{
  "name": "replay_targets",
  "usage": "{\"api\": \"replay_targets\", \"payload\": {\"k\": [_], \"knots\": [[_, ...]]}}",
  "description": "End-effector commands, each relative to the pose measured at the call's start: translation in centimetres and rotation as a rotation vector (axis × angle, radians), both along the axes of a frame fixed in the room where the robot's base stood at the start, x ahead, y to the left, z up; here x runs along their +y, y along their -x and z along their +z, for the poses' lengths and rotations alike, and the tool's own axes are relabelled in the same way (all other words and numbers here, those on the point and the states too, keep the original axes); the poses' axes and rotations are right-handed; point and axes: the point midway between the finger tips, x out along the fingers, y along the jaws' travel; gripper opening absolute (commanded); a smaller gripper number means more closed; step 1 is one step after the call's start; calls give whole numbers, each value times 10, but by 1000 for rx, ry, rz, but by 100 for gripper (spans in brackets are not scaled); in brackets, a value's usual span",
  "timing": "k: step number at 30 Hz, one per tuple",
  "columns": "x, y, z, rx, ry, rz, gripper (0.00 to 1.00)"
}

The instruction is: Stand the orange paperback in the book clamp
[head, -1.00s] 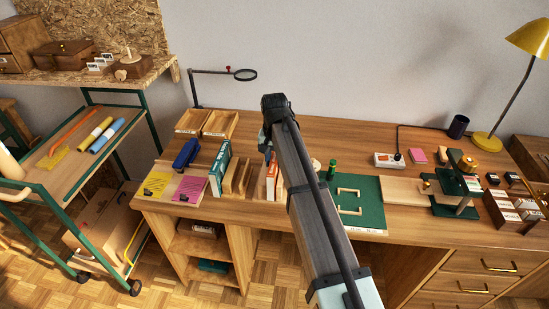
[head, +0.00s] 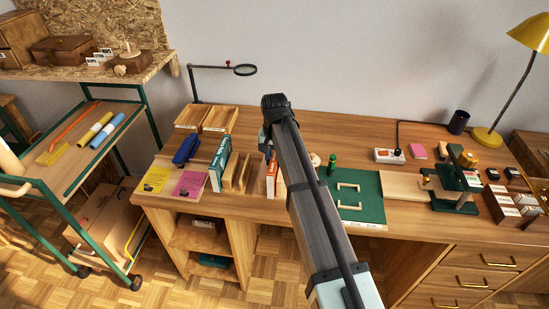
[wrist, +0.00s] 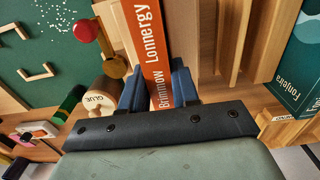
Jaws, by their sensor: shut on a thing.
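The orange paperback (wrist: 152,42) has white spine lettering and stands between the two blue fingers of my gripper (wrist: 158,82) in the wrist view. My gripper is shut on it. What looks like the book clamp, a green upright frame (head: 455,160) with brass parts beside a pale board, stands at the right of the desk. I cannot tell whether the book's foot touches the desk.
A slotted wooden rack (head: 235,176) and a teal book (head: 220,165) stand left of the orange one. A green mat (head: 365,203) with two wooden handles lies right of my arm.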

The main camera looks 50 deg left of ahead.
Motion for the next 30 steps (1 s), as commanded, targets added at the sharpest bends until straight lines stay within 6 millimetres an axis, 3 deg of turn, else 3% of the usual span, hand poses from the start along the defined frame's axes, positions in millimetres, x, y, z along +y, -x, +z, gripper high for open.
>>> {"api": "replay_targets", "payload": {"k": [1, 2, 10, 16, 21, 30], "knots": [[0, 0, 0, 0, 0, 0, 0], [0, 0, 0, 0, 0, 0, 32], [0, 0, 0, 0, 0, 0, 58], [0, 0, 0, 1, 1, 0, 61], [0, 0, 0, 0, 0, 0, 77], [0, 0, 1, 0, 0, 0, 77]]}}
